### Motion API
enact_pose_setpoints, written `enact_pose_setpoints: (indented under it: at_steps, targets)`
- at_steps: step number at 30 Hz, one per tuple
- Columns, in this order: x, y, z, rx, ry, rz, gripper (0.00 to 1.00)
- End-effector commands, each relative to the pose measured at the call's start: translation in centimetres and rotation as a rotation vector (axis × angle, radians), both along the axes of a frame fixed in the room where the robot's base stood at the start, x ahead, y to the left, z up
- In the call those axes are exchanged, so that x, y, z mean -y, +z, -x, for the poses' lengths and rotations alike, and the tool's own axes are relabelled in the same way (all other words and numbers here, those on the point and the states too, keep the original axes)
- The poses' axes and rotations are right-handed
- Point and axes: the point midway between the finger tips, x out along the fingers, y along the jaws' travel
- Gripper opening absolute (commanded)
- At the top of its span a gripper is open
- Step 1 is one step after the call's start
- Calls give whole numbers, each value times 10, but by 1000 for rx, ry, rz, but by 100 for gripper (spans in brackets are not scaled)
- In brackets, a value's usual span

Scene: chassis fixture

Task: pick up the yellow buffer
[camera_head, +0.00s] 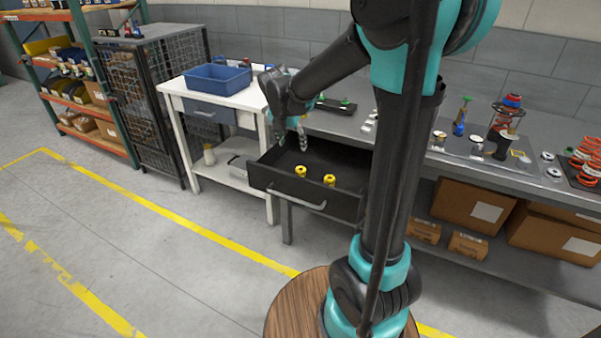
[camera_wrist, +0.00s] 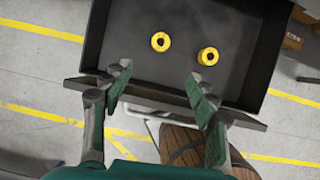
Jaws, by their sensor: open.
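Two yellow buffers lie in the open dark drawer (camera_head: 268,173). In the head view one buffer (camera_head: 300,172) is on the left and the other (camera_head: 329,180) on the right. In the wrist view they appear as a left buffer (camera_wrist: 160,42) and a right buffer (camera_wrist: 208,56), each with a dark centre. My gripper (camera_head: 291,140) is above the drawer, apart from both buffers. In the wrist view my gripper (camera_wrist: 160,80) has its fingers spread wide with nothing between them.
The drawer's front panel and handle (camera_head: 297,198) stick out from the grey workbench (camera_head: 470,185). A white table (camera_head: 235,99) with a blue bin (camera_head: 217,78) stands to the left. Springs (camera_head: 588,160) and other parts stand on the bench. Cardboard boxes (camera_head: 470,205) are below.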

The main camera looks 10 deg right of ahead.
Motion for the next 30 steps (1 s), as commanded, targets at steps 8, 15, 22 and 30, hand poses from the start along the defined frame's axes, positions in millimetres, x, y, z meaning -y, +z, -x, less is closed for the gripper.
enact_pose_setpoints:
  at_steps: [8, 15, 22, 30]
  targets:
    - [7, -35, -14, -4, 19, 9, 59]
    - [16, -75, -28, -5, 17, 9, 59]
    - [23, -104, -38, -4, 17, 8, 59]
    - [26, -118, -43, -4, 18, 9, 59]
